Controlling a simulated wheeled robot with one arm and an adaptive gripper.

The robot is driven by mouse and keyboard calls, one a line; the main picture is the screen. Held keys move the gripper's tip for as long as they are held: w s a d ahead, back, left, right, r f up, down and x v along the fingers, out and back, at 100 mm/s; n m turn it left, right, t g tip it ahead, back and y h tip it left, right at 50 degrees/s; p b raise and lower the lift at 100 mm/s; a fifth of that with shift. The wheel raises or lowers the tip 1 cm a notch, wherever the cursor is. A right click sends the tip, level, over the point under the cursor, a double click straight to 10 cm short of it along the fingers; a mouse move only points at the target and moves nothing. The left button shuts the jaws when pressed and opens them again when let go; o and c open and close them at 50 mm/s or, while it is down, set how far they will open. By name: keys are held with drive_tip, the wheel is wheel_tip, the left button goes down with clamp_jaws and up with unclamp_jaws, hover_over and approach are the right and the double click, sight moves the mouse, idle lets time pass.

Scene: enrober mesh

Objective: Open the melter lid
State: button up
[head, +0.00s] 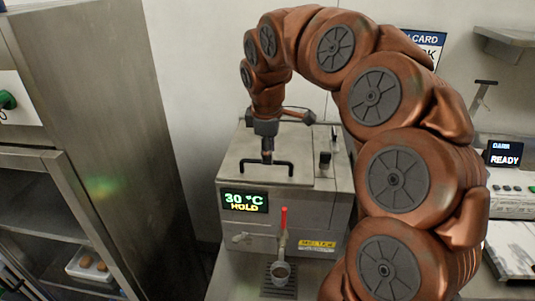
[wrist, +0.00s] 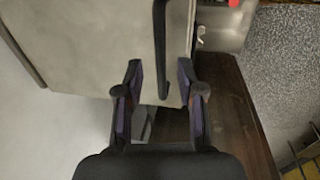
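The melter (head: 300,225) is a grey metal box with a green "30 °C HOLD" display. Its flat lid (head: 238,155) lies shut on top; the lid also shows in the wrist view (wrist: 95,40). A black bar handle (head: 283,164) stands on the lid near the front edge. My gripper (head: 266,157) points down over the handle. In the wrist view my gripper (wrist: 158,80) is open, with one finger on each side of the handle (wrist: 160,45). Gaps show between both fingers and the bar. Height above the lid is hard to tell.
A small black fitting (head: 324,160) stands at the lid's right. A steel cabinet (head: 110,110) is left; a machine reading "READY" (head: 504,155) is right.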

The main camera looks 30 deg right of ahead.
drive_tip(key=shift+w+d+f, duration=0.1)
drive_tip(key=shift+w+f, duration=0.05)
drive_tip(key=shift+f, duration=0.9)
clamp_jaws()
drive_tip(key=shift+r, duration=0.1)
